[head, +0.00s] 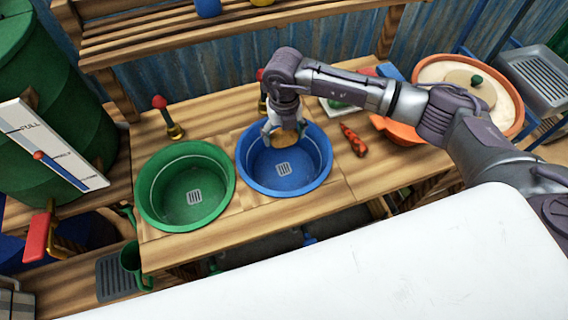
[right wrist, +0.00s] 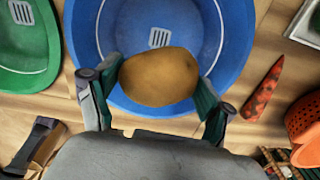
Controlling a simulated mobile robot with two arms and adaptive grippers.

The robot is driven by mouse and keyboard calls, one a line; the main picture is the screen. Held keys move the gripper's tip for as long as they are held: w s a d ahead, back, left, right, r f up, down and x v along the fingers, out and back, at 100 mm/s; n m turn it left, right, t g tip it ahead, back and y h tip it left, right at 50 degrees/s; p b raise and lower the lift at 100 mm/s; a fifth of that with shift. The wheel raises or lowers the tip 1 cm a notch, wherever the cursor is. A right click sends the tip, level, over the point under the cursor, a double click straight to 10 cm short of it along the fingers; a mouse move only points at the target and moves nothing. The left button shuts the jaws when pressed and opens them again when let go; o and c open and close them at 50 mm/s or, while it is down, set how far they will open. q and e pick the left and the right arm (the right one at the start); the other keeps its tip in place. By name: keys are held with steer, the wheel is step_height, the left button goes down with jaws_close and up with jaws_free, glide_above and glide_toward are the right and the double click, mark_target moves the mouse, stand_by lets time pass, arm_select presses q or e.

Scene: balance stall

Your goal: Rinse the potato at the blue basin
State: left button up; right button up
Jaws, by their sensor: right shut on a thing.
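The potato (right wrist: 160,77) is brown and oval, held between the two fingers of my right gripper (head: 285,133). In the head view the potato (head: 285,138) shows below the fingers, over the far part of the blue basin (head: 318,178). In the right wrist view the blue basin (right wrist: 236,30) lies behind the potato, with its drain grate in sight. The basin looks empty, and I cannot tell how far above its floor the potato is. My left gripper does not show.
A green basin (head: 155,205) stands left of the blue one. A red-topped tap (head: 166,115) stands behind the green basin. An orange-red speckled thing (head: 354,140) lies right of the blue basin. An orange colander (head: 398,132) and a wide tub (head: 512,105) stand farther right.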

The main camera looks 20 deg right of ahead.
steer(key=shift+r+p, duration=1.25)
steer(key=shift+r, duration=0.75)
steer(key=shift+r, duration=0.1)
